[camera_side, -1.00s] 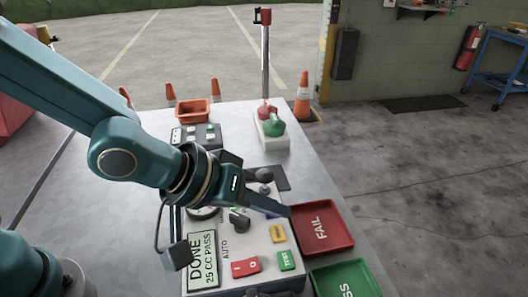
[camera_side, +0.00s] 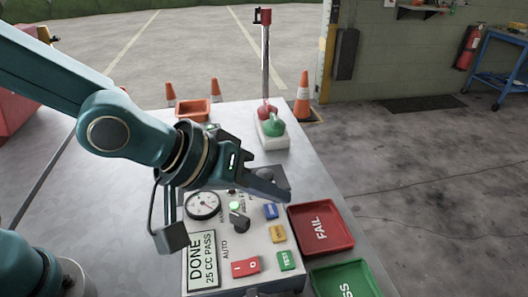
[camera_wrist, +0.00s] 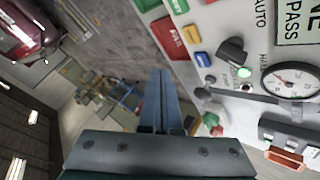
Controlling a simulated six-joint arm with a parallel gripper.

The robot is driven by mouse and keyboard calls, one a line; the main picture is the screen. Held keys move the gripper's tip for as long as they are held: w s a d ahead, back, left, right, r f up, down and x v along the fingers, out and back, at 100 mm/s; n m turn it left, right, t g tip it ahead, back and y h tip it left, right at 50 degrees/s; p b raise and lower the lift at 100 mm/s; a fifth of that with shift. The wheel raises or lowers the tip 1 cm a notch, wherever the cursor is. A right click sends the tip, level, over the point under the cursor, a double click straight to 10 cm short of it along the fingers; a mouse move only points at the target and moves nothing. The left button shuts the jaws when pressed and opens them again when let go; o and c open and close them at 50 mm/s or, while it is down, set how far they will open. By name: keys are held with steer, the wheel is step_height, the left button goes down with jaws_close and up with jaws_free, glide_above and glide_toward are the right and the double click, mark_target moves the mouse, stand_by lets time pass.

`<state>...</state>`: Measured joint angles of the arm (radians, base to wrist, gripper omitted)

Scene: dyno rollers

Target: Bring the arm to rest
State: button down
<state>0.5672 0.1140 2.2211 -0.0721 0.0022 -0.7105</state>
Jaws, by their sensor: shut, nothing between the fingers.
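My gripper (camera_side: 281,193) is in the air over the far part of the control panel (camera_side: 222,234) in the side view. Its fingers are together and hold nothing. The closed fingers (camera_wrist: 160,98) also show in the wrist view, pointing away from the camera. The panel carries a dial gauge (camera_side: 203,205), a black knob (camera_side: 239,221), a lit green lamp (camera_side: 234,206) and a display reading "DONE 25 CC PASS" (camera_side: 202,260). My arm and gripper hide part of the panel's far end.
A red FAIL tray (camera_side: 322,228) and a green PASS tray (camera_side: 346,281) lie right of the panel. An orange bin (camera_side: 193,108) sits at the table's far edge; orange cones (camera_side: 303,97) stand beyond.

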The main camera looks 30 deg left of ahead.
steer(key=a+r+n+t+y, duration=0.25)
steer(key=a+r, duration=0.55)
steer(key=a, duration=0.5)
steer(key=s+a+f+m+g+y, duration=0.1)
steer(key=s+a+f+m+g, duration=0.1)
steer(key=s, duration=0.4)
steer(key=s+a+f+m+g+y, duration=0.1)
steer(key=s+a+f+m+g, duration=0.1)
steer(key=s, duration=0.4)
steer(key=shift+s+a+f+m+g, duration=0.35)
steer(key=shift+a+f+m, duration=0.1)
steer(key=shift+a+f, duration=0.5)
steer(key=shift+y, duration=0.25)
